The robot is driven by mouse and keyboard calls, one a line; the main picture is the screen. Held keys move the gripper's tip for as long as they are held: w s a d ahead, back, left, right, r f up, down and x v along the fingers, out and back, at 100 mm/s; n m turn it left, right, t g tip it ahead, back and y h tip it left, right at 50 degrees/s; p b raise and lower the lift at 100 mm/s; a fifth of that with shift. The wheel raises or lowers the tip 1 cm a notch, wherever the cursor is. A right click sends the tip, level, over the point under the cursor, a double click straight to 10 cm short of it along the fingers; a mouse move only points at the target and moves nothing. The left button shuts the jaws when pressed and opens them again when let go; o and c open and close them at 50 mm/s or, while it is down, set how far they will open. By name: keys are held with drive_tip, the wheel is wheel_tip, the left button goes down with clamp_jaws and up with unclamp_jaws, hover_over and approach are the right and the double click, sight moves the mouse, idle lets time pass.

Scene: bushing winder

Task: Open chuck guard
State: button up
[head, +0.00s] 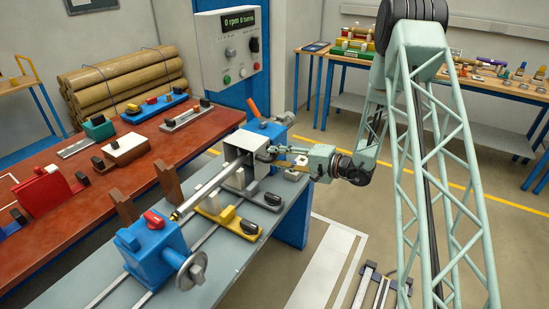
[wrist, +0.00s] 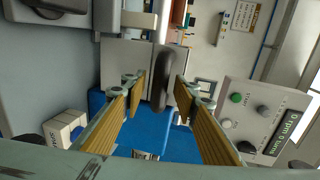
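The chuck guard (head: 239,145) is a light grey box at the blue headstock (head: 266,131) of the winder, around the chuck end of the long bar. The guard looks closed over the chuck. In the wrist view, a grey panel (wrist: 128,58) that looks like the guard lies ahead, with a dark upright handle (wrist: 164,92) on it. My gripper (head: 274,153) is beside the guard on its right. In the wrist view, my gripper (wrist: 158,84) is open, its tan-padded fingers on either side of the handle, with gaps visible. The chuck itself is hidden.
A control panel (head: 230,47) reading 0 rpm stands behind the headstock; it is at right in the wrist view (wrist: 262,118). A blue tailstock (head: 154,250) and yellow support (head: 222,216) stand on the winder bed. A red bench (head: 135,180) with tools lies left.

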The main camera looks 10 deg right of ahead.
drive_tip(key=shift+w+a+f, duration=0.1)
drive_tip(key=shift+w+a, duration=0.2)
drive_tip(key=shift+a, duration=0.05)
clamp_jaws()
idle(0.4)
